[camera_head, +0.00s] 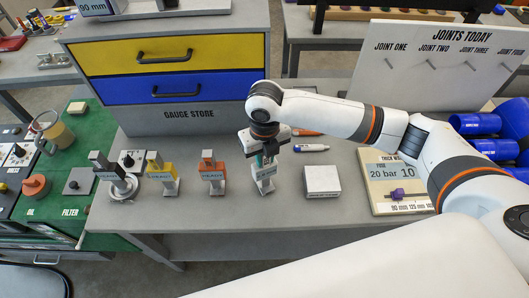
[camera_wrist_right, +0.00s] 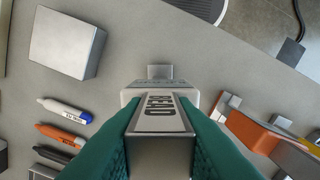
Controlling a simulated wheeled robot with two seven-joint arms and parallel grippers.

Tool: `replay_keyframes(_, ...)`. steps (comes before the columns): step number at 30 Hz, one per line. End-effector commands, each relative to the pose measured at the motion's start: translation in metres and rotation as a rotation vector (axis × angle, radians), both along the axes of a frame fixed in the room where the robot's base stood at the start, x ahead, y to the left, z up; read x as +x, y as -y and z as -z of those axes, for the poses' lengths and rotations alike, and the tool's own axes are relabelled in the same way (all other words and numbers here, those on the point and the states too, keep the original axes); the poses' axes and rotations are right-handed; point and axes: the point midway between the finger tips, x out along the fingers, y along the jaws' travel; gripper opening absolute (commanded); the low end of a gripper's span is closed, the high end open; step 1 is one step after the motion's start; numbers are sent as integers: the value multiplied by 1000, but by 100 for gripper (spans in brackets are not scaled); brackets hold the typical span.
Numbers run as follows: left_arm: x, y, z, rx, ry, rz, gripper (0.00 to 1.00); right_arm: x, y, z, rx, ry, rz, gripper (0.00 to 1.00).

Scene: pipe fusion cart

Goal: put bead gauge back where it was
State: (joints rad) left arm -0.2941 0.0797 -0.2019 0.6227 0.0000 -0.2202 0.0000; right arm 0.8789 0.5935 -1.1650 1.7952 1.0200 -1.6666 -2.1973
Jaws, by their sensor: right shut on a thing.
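My right gripper (camera_head: 262,160) points down over the grey bench. Its teal fingers are shut on the sides of a grey bead gauge (camera_head: 264,182). In the right wrist view the gauge (camera_wrist_right: 160,122) sits between the fingers with its "BEAD" label showing. The gauge is upright at the right end of a row of similar gauges; I cannot tell whether its foot touches the bench. An orange gauge (camera_head: 212,174), a yellow gauge (camera_head: 161,174) and a black-topped gauge (camera_head: 113,178) stand to its left. My left gripper is not in view.
A white block (camera_head: 322,181) lies right of the held gauge, with markers (camera_head: 311,148) behind it. The gauge store (camera_head: 170,75) with yellow and blue drawers stands behind. A "20 bar" board (camera_head: 395,183) lies farther right. The bench front is clear.

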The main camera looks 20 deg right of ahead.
Motion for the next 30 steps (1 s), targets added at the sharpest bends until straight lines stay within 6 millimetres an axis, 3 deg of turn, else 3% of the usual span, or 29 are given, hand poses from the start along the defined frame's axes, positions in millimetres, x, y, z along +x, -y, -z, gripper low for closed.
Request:
replay_keyframes(3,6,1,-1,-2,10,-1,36,1,0,0,1,3,-1,4)
replay_keyframes(9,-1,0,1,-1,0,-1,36,1,0,3,1,3,-1,4)
replay_keyframes(10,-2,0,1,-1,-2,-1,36,0,0,3,1,2,-1,27)
replay_keyframes(14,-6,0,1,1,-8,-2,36,0,0,3,1,2,-1,45)
replay_keyframes(25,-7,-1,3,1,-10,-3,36,1,0,-4,1,4,-1,45)
replay_keyframes(30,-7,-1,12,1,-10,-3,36,2,-1,-31,3,8,-2,45)
